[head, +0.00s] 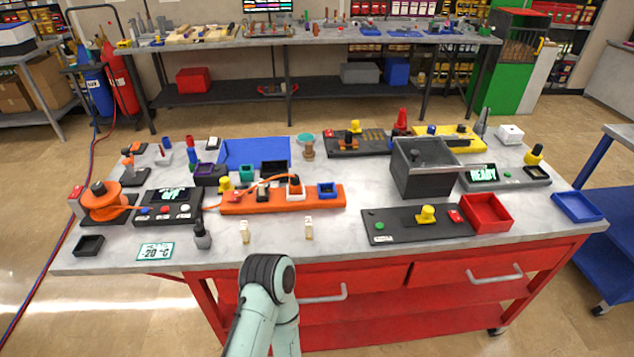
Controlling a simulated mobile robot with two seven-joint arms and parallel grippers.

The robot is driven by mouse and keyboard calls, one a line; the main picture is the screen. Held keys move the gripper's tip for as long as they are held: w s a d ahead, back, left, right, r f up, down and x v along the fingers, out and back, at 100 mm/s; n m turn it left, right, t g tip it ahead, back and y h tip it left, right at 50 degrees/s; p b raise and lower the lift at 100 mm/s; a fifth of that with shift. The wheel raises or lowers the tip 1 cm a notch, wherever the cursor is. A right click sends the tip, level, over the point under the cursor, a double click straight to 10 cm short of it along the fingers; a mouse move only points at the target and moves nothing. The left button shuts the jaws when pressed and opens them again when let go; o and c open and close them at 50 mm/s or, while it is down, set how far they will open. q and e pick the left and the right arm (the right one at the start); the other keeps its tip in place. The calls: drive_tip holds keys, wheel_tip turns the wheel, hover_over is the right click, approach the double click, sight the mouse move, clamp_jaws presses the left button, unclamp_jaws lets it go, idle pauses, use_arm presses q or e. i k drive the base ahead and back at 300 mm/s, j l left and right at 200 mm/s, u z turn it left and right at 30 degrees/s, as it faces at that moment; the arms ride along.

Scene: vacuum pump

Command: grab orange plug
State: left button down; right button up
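An orange plug with a white lower part and a dark top (294,185) sits on the orange power strip (262,203), in the middle of the workbench. Whether it is fully seated in a socket is too small to tell. An orange cord (256,183) runs from it to the left, toward the black control box (168,207). Neither of my grippers is in view. Only a pale green arm link of mine with a dark joint shows at the bottom, in front of the bench, well short of the plug.
Yellow, teal and blue pieces stand on or beside the strip. Two small cream pieces (245,232) (309,228) stand in front of it. An orange reel (102,201) is at left. A dark grey bin (422,178) and red tray (487,213) are at right. The bench's front middle is mostly clear.

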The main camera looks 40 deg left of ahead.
sight(295, 184)
drive_tip(key=i+l+u, duration=0.1)
drive_tip(key=u, duration=0.25)
drive_tip(key=i+l+u, duration=0.1)
drive_tip(key=l+u, duration=0.35)
drive_tip(key=u, duration=0.3)
drive_tip(key=i, duration=0.05)
